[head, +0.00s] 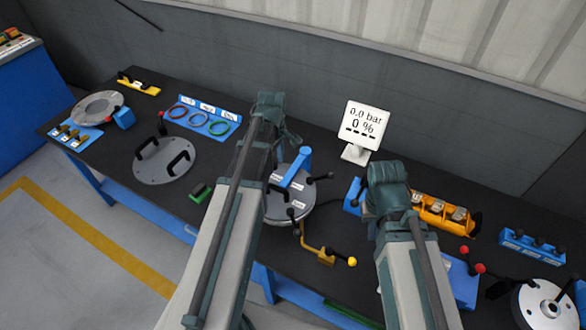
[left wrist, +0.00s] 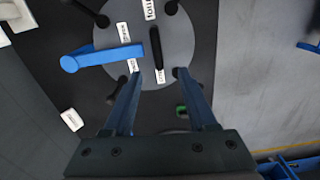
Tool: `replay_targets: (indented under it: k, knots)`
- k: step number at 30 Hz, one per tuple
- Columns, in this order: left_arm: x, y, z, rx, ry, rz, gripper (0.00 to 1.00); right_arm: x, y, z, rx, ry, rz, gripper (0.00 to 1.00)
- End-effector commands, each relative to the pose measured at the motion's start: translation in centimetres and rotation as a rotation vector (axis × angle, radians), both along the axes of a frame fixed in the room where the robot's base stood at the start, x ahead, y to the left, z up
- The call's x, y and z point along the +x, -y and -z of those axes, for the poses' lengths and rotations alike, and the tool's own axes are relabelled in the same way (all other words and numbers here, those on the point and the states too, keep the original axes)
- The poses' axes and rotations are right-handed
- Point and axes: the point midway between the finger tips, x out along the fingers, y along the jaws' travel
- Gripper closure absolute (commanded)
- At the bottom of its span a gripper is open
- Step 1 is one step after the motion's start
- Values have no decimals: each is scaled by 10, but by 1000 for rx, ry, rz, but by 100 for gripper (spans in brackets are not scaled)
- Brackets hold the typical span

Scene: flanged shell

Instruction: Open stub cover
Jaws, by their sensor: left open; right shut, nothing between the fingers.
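The stub cover (head: 292,208) is a grey round disc with a blue arm (head: 294,170) across it, white labels and several black knobs around its rim. My left arm hides its left part in the head view. The left wrist view shows the cover (left wrist: 180,45) from above, its blue arm (left wrist: 100,56) and a black bar handle (left wrist: 156,48). My left gripper (left wrist: 158,73) is open, with its fingertips on either side of the line of the handle's near end. I cannot tell how far above the cover they are. My right gripper is hidden in the head view.
A yellow-knobbed lever (head: 325,255) stands in front of the cover. A display (head: 364,125) reads 0.0 bar, 0 %. A loose grey disc with two handles (head: 165,160) and a tray of coloured rings (head: 203,117) lie to the left.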

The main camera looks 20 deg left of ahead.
Motion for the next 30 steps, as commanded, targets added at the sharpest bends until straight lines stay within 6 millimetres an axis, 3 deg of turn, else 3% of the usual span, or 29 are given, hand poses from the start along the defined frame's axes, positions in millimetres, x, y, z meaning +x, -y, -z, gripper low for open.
replay_targets:
  k: [3,14,30]
  knots:
    - [4,-12,-7,-3,3,-72,43,0,0,-7,0,0,1,100]
    - [3,-12,3,-3,3,-80,43,0,0,4,0,0,1,100]
    - [3,-12,69,-3,3,-78,43,0,0,69,-1,1,-5,100]
